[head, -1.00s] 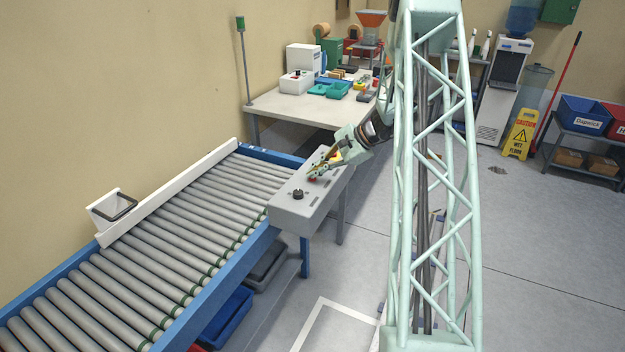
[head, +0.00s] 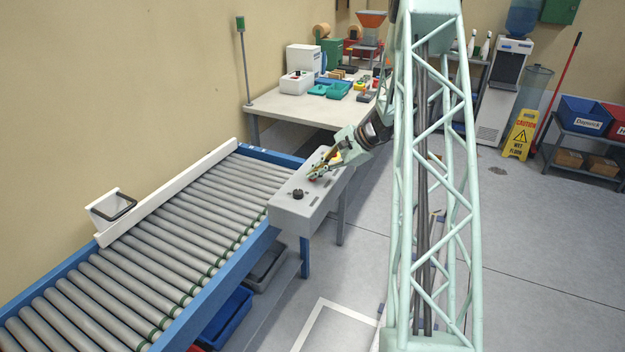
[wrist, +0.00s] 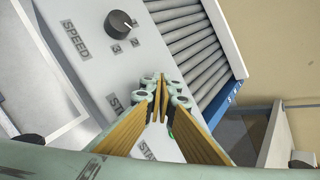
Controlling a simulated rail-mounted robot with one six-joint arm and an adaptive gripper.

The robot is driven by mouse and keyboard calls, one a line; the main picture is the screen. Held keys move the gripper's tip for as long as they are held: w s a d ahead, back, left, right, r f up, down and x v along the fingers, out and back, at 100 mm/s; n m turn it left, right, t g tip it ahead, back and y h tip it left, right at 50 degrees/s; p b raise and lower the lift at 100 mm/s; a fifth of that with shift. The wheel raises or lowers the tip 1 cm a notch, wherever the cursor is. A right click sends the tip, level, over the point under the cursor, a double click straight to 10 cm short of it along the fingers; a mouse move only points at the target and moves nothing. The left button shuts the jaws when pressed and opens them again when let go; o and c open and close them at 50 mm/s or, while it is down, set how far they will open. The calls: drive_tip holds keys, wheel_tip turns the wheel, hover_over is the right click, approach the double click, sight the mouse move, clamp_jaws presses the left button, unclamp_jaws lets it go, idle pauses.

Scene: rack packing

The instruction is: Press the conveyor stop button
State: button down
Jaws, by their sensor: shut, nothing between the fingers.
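The grey control box (head: 300,207) stands beside the conveyor, with a black knob (head: 297,194) near its front end. In the wrist view its panel (wrist: 85,25) carries the SPEED knob (wrist: 121,23) and partly covered labels starting with "ST". My gripper (head: 314,176) is shut and empty, its fingertips down at the panel beyond the knob. In the wrist view the closed fingertips (wrist: 160,80) cover the spot beside the upper "ST" label. The stop button is hidden there, so I cannot tell whether it is pressed. A bit of green (wrist: 171,132) shows behind the fingers.
The roller conveyor (head: 150,250) runs along the left, with a white side guard (head: 175,190). A workbench (head: 290,108) with bins and tools stands behind the box.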

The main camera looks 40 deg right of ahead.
drive_tip(key=shift+r, duration=0.75)
drive_tip(key=shift+r, duration=0.1)
idle(0.4)
drive_tip(key=shift+r+p, duration=1.15)
drive_tip(key=shift+r, duration=1.3)
